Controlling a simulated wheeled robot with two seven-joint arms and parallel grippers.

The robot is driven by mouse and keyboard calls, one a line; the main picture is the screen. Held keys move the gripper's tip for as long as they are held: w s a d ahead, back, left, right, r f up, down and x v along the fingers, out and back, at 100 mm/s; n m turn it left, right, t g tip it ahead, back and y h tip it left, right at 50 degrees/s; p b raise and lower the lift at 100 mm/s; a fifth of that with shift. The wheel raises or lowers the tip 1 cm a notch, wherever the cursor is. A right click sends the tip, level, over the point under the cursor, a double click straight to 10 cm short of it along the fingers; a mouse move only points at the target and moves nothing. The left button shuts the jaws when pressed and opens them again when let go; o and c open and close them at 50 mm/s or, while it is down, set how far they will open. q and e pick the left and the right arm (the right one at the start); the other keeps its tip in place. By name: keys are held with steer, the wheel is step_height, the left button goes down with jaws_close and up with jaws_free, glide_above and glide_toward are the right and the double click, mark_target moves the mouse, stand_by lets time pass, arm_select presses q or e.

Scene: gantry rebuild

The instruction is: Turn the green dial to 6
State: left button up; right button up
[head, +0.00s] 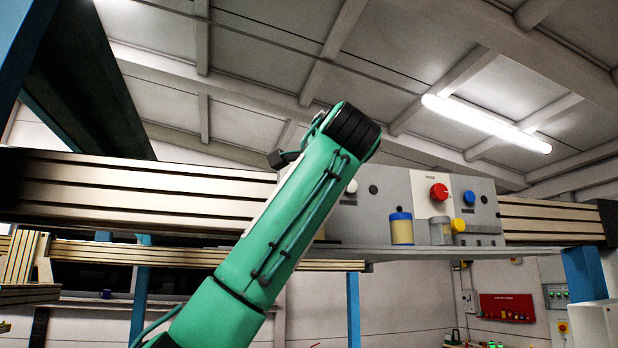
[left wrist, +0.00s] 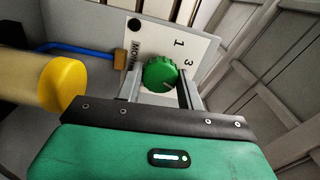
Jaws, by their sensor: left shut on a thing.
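The green dial (left wrist: 160,75) is round and ribbed, with a pale mark on its face, in the middle of the left wrist view. It sits on a white plate (left wrist: 182,42) with the numerals 1 and 3 and partly hidden lettering. Other numerals are hidden or out of view. My left gripper (left wrist: 161,88) has a finger on each side of the dial and is shut on it. In the head view my green left arm covers the dial and the fingers. My right gripper is in neither view.
A grey panel bears a red knob (head: 439,192) and a blue knob (head: 469,197). The yellow cap (left wrist: 63,84) is close beside my left gripper in the wrist view.

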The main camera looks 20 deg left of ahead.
arm_select(q)
steer(key=o, duration=0.9)
steer(key=shift+o, duration=0.4)
steer(key=shift+d, duration=0.1)
steer(key=b+v, duration=0.5)
steer(key=v, duration=0.8)
steer(key=shift+s+d+b, duration=0.25)
steer(key=shift+s+b, duration=0.05)
steer(key=shift+b, duration=0.1)
steer(key=shift+f, duration=0.1)
